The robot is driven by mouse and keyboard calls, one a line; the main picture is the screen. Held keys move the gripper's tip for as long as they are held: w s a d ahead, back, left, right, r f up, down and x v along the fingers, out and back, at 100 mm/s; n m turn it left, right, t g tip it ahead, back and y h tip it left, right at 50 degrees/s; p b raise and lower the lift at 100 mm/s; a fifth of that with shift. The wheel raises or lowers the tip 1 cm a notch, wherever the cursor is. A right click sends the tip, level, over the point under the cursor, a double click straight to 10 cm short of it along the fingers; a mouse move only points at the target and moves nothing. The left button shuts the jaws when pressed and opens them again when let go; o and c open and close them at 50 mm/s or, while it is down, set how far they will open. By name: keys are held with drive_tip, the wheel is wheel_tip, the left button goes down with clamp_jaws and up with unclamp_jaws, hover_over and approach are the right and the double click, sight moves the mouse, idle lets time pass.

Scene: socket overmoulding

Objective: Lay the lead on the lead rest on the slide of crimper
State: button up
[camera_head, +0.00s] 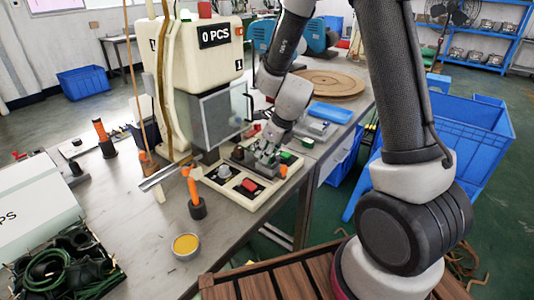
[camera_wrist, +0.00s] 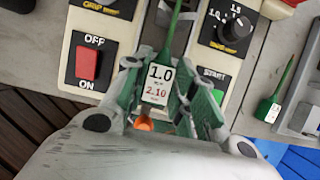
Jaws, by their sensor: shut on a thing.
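My gripper (camera_wrist: 160,100) is shut on a green lead with a white tag (camera_wrist: 158,82) reading 1.0 and 2.10. The lead runs up between the fingers, over the control panel (camera_wrist: 140,35). In the head view my gripper (camera_head: 266,150) is above the panel's far right part, and the held lead is hard to make out. The crimper (camera_head: 200,65) is the cream machine with a 0 PCS display, standing left of my gripper. A metal rail (camera_head: 166,176) sticks out at its foot. I cannot tell which part is the lead rest.
The panel carries a red switch (camera_wrist: 88,63), a dial (camera_wrist: 236,25) and a green START button (camera_wrist: 212,85). Another tagged green lead (camera_wrist: 269,108) lies to the right.

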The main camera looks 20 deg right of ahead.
drive_tip(key=shift+f, duration=0.25)
drive_tip(key=o, duration=1)
drive_tip(key=shift+f, duration=0.1)
drive_tip(key=s+d+r+n, duration=0.4)
drive_tip(key=s+r+n, duration=0.25)
drive_tip(key=r, duration=0.35)
drive_tip(key=s+d+r+n, duration=0.4)
drive_tip(key=s+r+n, duration=0.25)
drive_tip(key=r, duration=0.35)
drive_tip(key=shift+s+d+r+n+t+h, duration=0.1)
drive_tip(key=shift+s+d+r+n+h, duration=0.65)
drive_tip(key=shift+s+n, duration=1.7)
drive_tip(key=shift+s+d+r+n+t+h, duration=0.1)
drive_tip(key=shift+s+d+r+n, duration=0.75)
drive_tip(key=shift+s+d+n, duration=1.15)
drive_tip(key=shift+s+d+r+n+t+h, duration=0.1)
drive_tip(key=shift+s+d+r+n+h, duration=0.5)
drive_tip(key=shift+s+n, duration=2.3)
drive_tip(key=shift+w+d+r+n, duration=0.1)
drive_tip(key=shift+w+r+n, duration=0.1)
drive_tip(key=shift+w+n, duration=0.35)
